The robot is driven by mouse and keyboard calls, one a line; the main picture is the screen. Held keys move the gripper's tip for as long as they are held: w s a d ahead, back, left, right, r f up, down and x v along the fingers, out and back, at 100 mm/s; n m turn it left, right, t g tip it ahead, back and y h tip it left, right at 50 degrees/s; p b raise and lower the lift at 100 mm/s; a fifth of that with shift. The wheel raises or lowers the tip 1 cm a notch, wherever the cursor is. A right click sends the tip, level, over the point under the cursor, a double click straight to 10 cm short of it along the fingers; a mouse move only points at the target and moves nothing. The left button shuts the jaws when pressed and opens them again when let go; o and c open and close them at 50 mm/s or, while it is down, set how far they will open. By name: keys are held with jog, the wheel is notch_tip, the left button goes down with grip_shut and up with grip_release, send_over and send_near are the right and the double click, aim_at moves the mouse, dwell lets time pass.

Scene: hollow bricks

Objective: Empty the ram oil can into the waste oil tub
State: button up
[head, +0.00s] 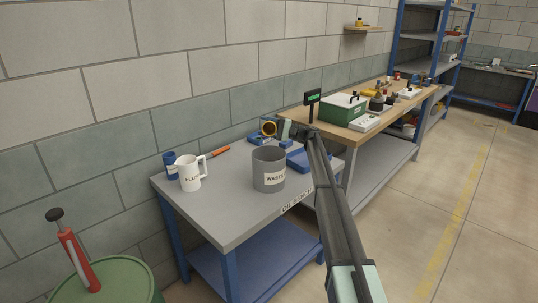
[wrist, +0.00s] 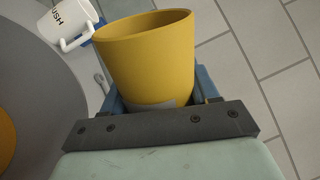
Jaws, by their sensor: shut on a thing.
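My gripper (head: 281,129) is shut on a yellow can (head: 269,129), above and behind the waste tub in the head view. The can is tipped, its round mouth towards the head camera. In the wrist view the can (wrist: 148,60) sits between the fingers (wrist: 160,100); a grey label patch shows low on it, its writing hidden. The grey waste tub (head: 268,172), marked WASTE, stands upright on the oil bench. A large grey round shape at the left of the wrist view looks like the tub (wrist: 35,90), with an amber patch inside. I see no oil stream.
A white FLUSH jug (head: 190,174) and a blue can (head: 170,163) stand at the bench's left. An orange-handled tool (head: 220,152) lies behind them. Blue trays (head: 301,159) lie right of the tub. A wooden bench with a green box (head: 343,109) stands beyond.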

jog(key=shift+s+f+n+g, duration=0.1)
jog(key=shift+f+n+g, duration=0.25)
jog(key=shift+n, duration=0.45)
jog(key=shift+s+f+n, duration=0.15)
jog(key=shift+f+n, duration=0.15)
jog(key=shift+n, duration=0.5)
